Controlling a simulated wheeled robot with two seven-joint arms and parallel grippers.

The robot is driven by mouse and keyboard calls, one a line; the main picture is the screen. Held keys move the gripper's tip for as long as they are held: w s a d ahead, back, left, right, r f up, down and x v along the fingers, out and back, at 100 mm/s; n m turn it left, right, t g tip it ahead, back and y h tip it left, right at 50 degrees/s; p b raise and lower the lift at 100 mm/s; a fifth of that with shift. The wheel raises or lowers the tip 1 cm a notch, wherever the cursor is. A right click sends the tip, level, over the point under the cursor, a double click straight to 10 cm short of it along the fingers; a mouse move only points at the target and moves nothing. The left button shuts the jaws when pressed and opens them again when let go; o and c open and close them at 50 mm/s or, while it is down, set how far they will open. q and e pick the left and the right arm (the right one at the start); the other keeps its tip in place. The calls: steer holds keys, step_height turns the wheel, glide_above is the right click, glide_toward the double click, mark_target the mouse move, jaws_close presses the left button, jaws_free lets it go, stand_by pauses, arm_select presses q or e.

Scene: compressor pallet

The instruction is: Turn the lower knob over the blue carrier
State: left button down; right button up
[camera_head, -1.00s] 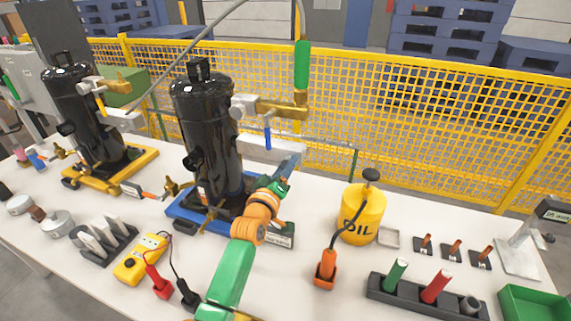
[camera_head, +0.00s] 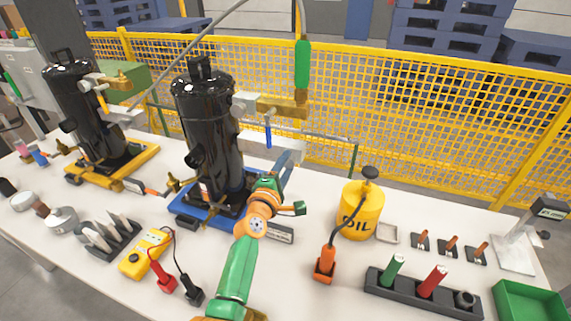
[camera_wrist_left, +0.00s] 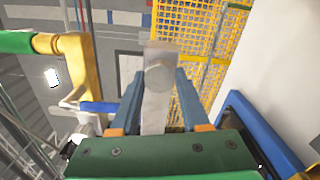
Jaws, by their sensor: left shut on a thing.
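The blue carrier (camera_head: 183,218) stands mid-table under a black compressor (camera_head: 212,130). My left gripper (camera_head: 287,163) is at the right side of this compressor, below the upper valve with the blue lever (camera_head: 268,137). In the left wrist view, the fingers of my left gripper (camera_wrist_left: 160,100) are shut on a pale grey knob (camera_wrist_left: 158,75) with a round face, which I take for the lower knob. In the head view my wrist and fingers hide this knob. The blue lever (camera_wrist_left: 98,107) is left of the fingers in the wrist view. My right gripper is out of view.
A brass fitting (camera_head: 280,105) and green-sleeved hose (camera_head: 302,68) rise above my gripper. A yellow oil can (camera_head: 360,212) stands to the right. A second compressor on a yellow carrier (camera_head: 112,172) is at left. A yellow mesh fence (camera_head: 430,120) runs behind the table.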

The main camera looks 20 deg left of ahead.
arm_select(q)
steer(key=n+p, duration=0.1)
steer(key=n, duration=0.5)
steer(key=shift+r+n, duration=0.15)
steer(key=shift+n, duration=0.15)
steer(key=n+p, duration=0.1)
steer(key=n, duration=0.5)
steer(key=shift+w, duration=0.1)
stand_by(0.3)
steer(key=shift+c, duration=1.9)
jaws_free()
steer(key=shift+d, duration=0.1)
steer(key=shift+f, duration=0.2)
